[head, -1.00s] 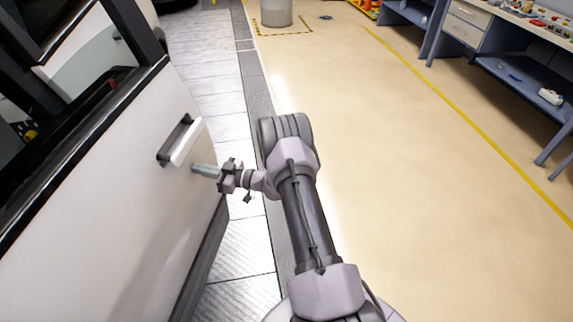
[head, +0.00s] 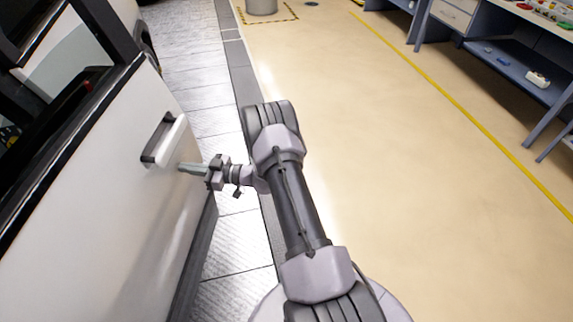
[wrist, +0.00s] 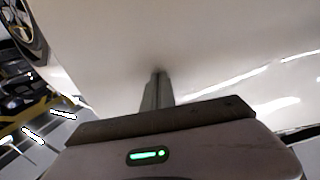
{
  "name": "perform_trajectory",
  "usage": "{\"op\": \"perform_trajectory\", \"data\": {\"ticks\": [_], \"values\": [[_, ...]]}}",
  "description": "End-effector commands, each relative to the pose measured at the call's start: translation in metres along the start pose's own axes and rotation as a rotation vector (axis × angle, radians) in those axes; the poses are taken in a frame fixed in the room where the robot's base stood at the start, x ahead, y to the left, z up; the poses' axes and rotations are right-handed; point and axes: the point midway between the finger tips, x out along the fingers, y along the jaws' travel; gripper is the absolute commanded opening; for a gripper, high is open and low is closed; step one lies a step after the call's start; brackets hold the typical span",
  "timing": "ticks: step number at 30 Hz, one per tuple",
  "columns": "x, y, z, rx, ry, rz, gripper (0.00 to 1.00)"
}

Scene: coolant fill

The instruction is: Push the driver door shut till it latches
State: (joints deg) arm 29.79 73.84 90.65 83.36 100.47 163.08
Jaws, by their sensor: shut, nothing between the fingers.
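The white driver door (head: 110,215) fills the left of the head view, with its handle (head: 164,139) near the door's right edge. My gripper (head: 182,168) is shut and empty. Its fingertips point left at the door panel just below and right of the handle. In the wrist view the shut fingers (wrist: 157,90) meet or nearly meet the white door panel (wrist: 190,45); I cannot tell for certain whether they touch. The door's latch edge and the car's door frame are not clearly shown.
The beige floor (head: 370,150) to the right is clear, with a yellow line (head: 450,110). Blue workbenches (head: 500,65) stand at the right. A grey cylinder (head: 261,6) stands at the back. A wheel (wrist: 25,25) shows in the wrist view.

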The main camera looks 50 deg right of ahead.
Motion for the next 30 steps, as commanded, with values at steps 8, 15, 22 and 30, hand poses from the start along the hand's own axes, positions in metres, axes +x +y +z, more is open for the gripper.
{"op": "perform_trajectory", "data": {"ticks": [8,15,22,30], "values": [[0.007,0.000,0.001,0.000,0.001,-0.008,0.00],[0.020,0.000,0.001,-0.001,0.000,-0.023,0.00],[0.031,0.000,0.001,-0.001,0.001,-0.035,0.00],[0.044,0.000,0.000,-0.001,0.001,-0.049,0.00]]}}
